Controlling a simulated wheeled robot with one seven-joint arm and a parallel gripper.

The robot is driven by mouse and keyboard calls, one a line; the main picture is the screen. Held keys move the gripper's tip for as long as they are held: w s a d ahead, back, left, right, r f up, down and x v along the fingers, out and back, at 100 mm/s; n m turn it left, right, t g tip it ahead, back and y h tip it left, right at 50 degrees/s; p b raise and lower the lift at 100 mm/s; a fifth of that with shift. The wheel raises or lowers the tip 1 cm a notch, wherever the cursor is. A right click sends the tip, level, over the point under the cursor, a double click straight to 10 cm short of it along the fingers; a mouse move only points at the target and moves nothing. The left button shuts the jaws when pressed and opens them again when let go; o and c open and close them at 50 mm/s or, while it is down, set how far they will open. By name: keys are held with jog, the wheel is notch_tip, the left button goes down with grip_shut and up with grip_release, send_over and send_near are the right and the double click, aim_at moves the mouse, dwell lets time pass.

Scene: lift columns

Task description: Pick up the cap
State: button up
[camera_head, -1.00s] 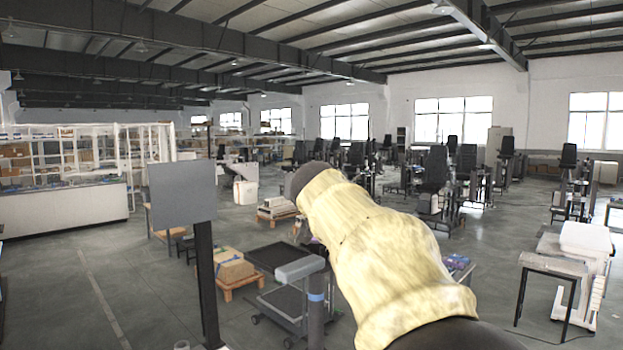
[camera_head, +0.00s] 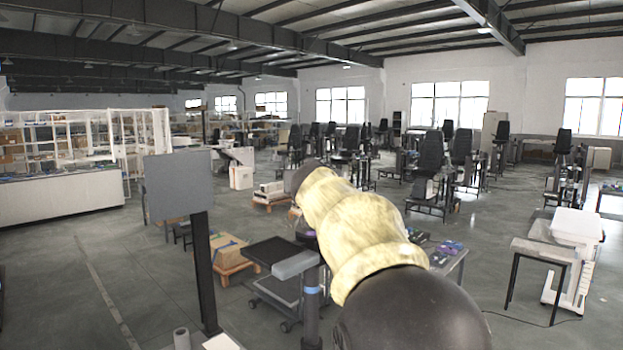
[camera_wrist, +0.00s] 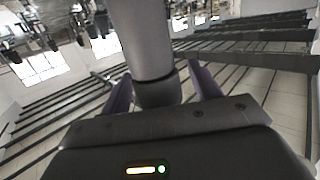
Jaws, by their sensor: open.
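I cannot make out a cap in either view. My gripper (camera_wrist: 162,82) shows in the wrist view with its two dark purple fingers apart, so it is open. A smooth grey cylinder (camera_wrist: 147,35) with a darker end stands between the fingers in that picture; I cannot tell what it is or whether the fingers touch it. In the head view my yellow-sleeved arm with its dark joint reaches up from the lower right and hides what lies behind it. I cannot clearly make out the gripper there.
A grey panel on a black post (camera_head: 179,187) stands at left. A grey post with a blue band (camera_head: 312,290) stands close by, left of my arm. A small table (camera_head: 545,249) and white cart (camera_head: 577,226) stand at right. Open floor (camera_head: 80,270) lies at left.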

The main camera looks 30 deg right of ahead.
jog(key=shift+c, duration=0.4)
jog(key=c, duration=1.1)
notch_tip(320, 180, up, 10)
jog(key=p, duration=0.3)
